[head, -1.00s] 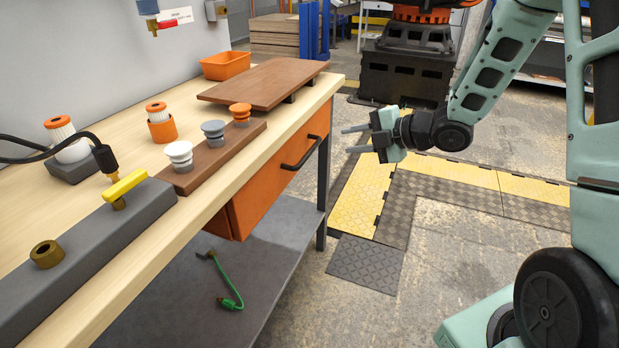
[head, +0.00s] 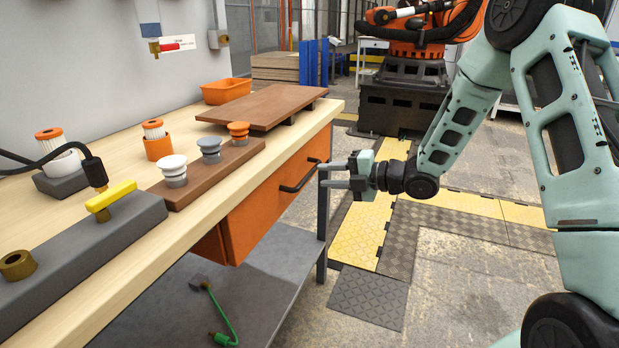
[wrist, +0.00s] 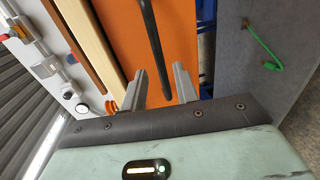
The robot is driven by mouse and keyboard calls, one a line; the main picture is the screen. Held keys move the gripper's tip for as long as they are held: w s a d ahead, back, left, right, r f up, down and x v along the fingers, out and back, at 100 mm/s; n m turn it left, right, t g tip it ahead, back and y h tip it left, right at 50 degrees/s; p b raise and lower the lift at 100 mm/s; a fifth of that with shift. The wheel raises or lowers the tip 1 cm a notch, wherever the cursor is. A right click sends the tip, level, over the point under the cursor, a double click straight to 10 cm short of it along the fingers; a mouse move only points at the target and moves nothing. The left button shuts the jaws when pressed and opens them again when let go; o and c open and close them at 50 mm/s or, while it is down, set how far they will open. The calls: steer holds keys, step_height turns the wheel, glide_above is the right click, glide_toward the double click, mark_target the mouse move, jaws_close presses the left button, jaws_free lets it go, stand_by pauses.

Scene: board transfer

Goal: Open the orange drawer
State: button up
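The orange drawer (head: 262,212) is set under the wooden bench top and appears closed. A black bar handle (head: 300,176) is on its front. My gripper (head: 323,174) is open and empty just right of the handle in the head view, with its fingers pointing at the drawer front. In the wrist view the two fingers (wrist: 162,84) are spread apart, and the dark handle (wrist: 153,45) runs between and beyond their tips. The orange drawer front (wrist: 118,35) fills the area behind it. Contact with the handle does not show.
The bench top (head: 115,150) carries a brown board (head: 262,104), an orange bin (head: 226,90) and several knobs. A lower grey shelf (head: 270,262) holds a green cable (head: 222,318). A bench leg (head: 323,220) stands below my gripper. The floor in front of the drawer is clear.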

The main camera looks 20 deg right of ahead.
mark_target(311, 175)
steer(key=x, duration=0.5)
steer(key=shift+w+a, duration=0.25)
jaws_close()
